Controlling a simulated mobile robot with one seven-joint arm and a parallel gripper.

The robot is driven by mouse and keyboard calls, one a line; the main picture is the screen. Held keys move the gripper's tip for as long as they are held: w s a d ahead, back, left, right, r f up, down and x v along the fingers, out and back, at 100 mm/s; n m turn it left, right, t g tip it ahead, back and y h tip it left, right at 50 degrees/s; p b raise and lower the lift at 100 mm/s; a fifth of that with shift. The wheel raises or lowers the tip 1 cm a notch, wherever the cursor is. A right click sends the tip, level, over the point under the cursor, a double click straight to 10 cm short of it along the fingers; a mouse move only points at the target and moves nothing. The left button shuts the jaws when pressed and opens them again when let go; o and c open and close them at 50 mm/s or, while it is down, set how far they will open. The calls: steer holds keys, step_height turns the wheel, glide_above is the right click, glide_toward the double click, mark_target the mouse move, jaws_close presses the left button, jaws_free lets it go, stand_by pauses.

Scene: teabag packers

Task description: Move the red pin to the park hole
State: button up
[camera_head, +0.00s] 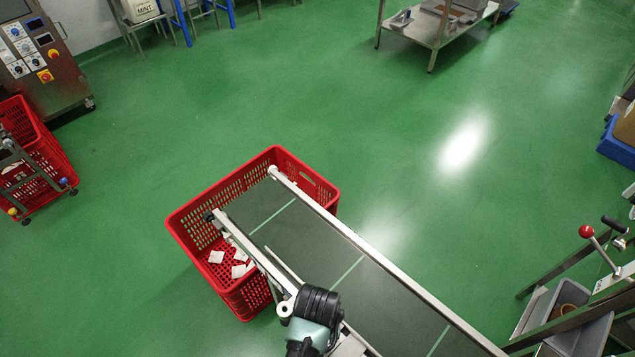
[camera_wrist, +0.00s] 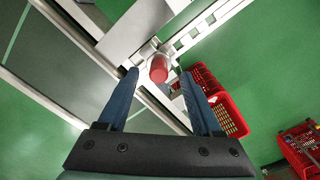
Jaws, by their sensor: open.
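The red pin (camera_wrist: 158,72) shows in the wrist view as a short red cylinder, seen nearly end-on, standing at a pale metal rail (camera_wrist: 186,41) with cut-outs. My gripper (camera_wrist: 161,75) is open, with its two blue-grey fingers spread to the left and right of the pin in the picture. I cannot tell whether the fingertips reach down to the pin's level, and I see no contact. The pin's base is hidden, and I cannot make out which opening is the park hole. In the head view my arm covers that part of the conveyor's side, and the pin does not show.
A dark conveyor belt (camera_head: 310,235) slopes across the head view above a red crate (camera_head: 232,292) holding several white teabags. A red-knobbed lever (camera_head: 587,232) stands at the right. Another red crate (camera_head: 45,150) is at the left. Green floor is open behind the conveyor.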

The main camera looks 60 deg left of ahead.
step_height(320, 180, down, 3)
steer(key=shift+w+f, duration=0.1)
steer(key=shift+w, duration=0.05)
jaws_close()
stand_by(0.4)
